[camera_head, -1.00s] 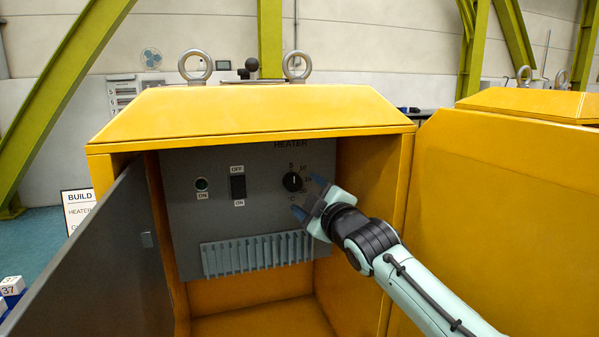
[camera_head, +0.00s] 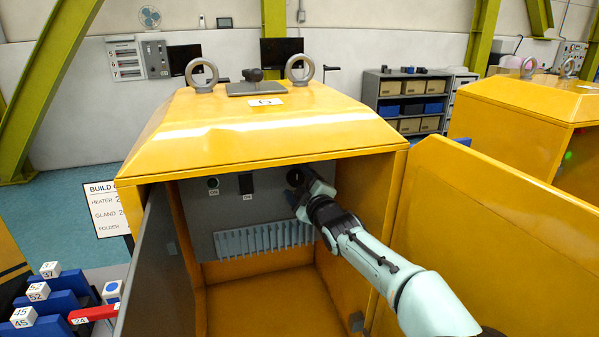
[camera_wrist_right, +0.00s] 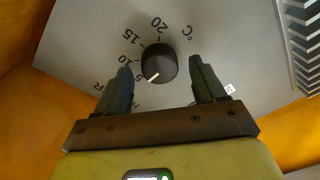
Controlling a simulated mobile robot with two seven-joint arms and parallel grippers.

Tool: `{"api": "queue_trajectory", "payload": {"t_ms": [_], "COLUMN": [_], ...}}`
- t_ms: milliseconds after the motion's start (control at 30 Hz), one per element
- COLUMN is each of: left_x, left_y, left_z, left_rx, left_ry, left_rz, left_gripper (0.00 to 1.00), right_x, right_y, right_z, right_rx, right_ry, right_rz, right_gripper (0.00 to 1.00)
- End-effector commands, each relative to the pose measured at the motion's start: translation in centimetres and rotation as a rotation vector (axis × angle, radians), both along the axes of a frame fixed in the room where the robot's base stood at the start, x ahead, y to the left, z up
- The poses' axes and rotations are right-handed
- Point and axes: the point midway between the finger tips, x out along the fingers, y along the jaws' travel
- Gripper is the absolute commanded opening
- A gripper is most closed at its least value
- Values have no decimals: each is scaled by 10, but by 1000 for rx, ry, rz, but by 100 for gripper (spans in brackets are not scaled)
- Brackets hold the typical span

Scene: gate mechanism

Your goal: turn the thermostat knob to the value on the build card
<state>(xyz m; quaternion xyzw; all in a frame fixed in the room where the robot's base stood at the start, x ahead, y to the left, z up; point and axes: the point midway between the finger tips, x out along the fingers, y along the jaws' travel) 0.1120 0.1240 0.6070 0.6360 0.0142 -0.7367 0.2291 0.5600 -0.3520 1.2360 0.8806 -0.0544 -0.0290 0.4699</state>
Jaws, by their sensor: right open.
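The thermostat knob (camera_wrist_right: 159,63) is a round black knob on the grey heater panel (camera_wrist_right: 90,35). Its white pointer line is toward the 5 mark; 10, 15 and 20 follow around the dial. My right gripper (camera_wrist_right: 160,74) is open, with one finger on each side of the knob; I cannot tell if they touch it. In the head view the knob (camera_head: 295,177) is partly covered by my right gripper (camera_head: 299,192). The build card (camera_head: 106,209) stands left of the cabinet; its heater line starts with a 2, the rest is hidden. My left gripper is not in view.
The yellow cabinet (camera_head: 270,131) surrounds the panel, with its grey door (camera_head: 158,270) open at the left. A ribbed vent (camera_head: 264,238) is below the knob. Another yellow panel (camera_head: 500,250) stands at the right. Blue bins with numbered blocks (camera_head: 38,291) are at lower left.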

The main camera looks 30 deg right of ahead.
Motion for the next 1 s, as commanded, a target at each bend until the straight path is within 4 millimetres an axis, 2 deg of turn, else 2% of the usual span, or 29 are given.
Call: {"api": "queue_trajectory", "payload": {"t_ms": [100,400,433,500,600,1000], "left_x": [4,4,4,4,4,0], "left_y": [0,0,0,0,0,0], "left_z": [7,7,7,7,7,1], "left_rx": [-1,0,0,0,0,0], "left_ry": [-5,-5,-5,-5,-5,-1], "left_rz": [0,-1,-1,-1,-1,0], "left_gripper": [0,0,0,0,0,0], "right_x": [3,4,4,4,4,3], "right_y": [-1,0,-1,-1,0,-2], "right_z": [1,-1,-1,-1,0,-2], "right_rx": [-1,1,1,1,1,64], "right_ry": [1,1,1,1,1,-15], "right_rz": [1,2,2,2,2,0], "right_gripper": [70,70,63,40,14,14]}}
